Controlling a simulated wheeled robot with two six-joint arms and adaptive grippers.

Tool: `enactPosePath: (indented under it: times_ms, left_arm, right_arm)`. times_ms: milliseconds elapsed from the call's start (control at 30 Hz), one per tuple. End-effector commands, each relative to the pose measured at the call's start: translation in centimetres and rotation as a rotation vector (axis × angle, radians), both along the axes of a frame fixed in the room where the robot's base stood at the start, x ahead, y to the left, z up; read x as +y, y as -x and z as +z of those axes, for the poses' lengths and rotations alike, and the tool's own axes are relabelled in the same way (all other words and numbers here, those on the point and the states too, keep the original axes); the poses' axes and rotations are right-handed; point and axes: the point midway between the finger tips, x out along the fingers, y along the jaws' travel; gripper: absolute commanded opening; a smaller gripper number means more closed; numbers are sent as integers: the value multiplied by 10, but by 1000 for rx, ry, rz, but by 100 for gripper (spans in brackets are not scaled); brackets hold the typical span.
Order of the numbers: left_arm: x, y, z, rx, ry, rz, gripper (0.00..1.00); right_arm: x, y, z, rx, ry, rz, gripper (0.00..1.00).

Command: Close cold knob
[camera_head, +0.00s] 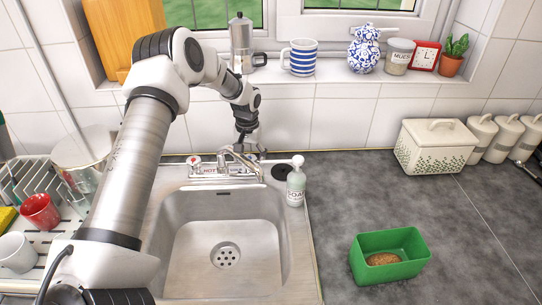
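The faucet (237,157) stands at the back of the steel sink (226,205), on a plate with red "HOT" lettering at its left part. The red-marked hot knob (194,161) is at the left end of that plate. The cold knob cannot be made out clearly; the right end of the plate lies by and partly behind my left gripper. My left arm reaches over the sink from the left, and my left gripper (247,142) points down just above and behind the spout. Its fingers are small and dark, so I cannot tell if they are open or touching a knob. My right gripper is not in view.
A soap bottle (296,182) stands at the sink's back right corner, close to the faucet. A green box (388,257) with a brown sponge is on the grey counter. A dish rack with a red cup (40,211) is at left. The sink basin is empty.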

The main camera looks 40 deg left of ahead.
Motion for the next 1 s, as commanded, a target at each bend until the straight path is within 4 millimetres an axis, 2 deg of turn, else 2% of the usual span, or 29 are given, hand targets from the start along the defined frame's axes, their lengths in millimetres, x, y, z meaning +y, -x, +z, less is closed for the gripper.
enactPosePath:
  times_ms: [267, 367, 700, 833, 1000]
  left_arm:
    - [0, 0, 4, -1, 1, 1, 74]
    - [0, -1, 18, -4, 1, 1, 74]
    - [0, -1, 100, -3, 0, 0, 74]
    - [0, -1, 116, -1, 0, 0, 74]
    - [0, 0, 120, 1, 0, 0, 74]
  right_arm:
    - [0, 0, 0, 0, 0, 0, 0]
    - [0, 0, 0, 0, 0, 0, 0]
    - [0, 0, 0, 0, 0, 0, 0]
    - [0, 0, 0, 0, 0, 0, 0]
    - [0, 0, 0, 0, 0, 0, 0]
